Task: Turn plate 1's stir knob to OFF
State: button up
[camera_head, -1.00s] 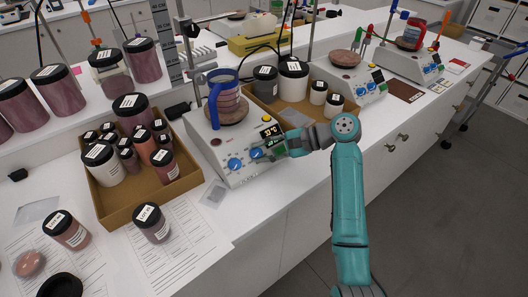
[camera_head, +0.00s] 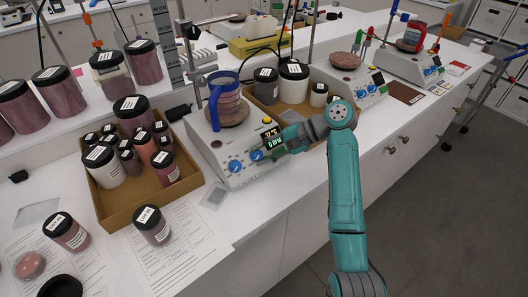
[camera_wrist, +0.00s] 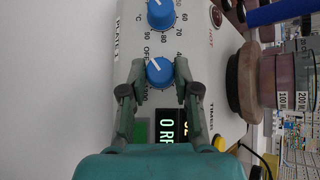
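Plate 1 (camera_head: 228,172) is a white hotplate with a blue-handled mug of several stacked bands on its round top. Its stir knob (camera_wrist: 160,72) is blue, with a white pointer line aimed up-left, towards the printed OFF. The stir knob also shows in the head view (camera_head: 257,155). My gripper (camera_wrist: 160,68) is open, one finger on each side of the stir knob, with narrow gaps that look clear of it. The green display (camera_wrist: 167,130) reads 0, its unit partly hidden by my gripper. The temperature knob (camera_wrist: 161,14) is beside the stir knob.
A cardboard tray of jars (camera_head: 128,215) stands left of plate 1, and another tray (camera_head: 262,108) stands behind my gripper. A second hotplate (camera_head: 345,90) is further right. A loose jar (camera_head: 152,225) stands in front on papers.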

jog(key=o, duration=0.4)
jog(key=v, duration=0.7)
jog(key=shift+d, duration=0.15)
jog(key=shift+r, duration=0.1)
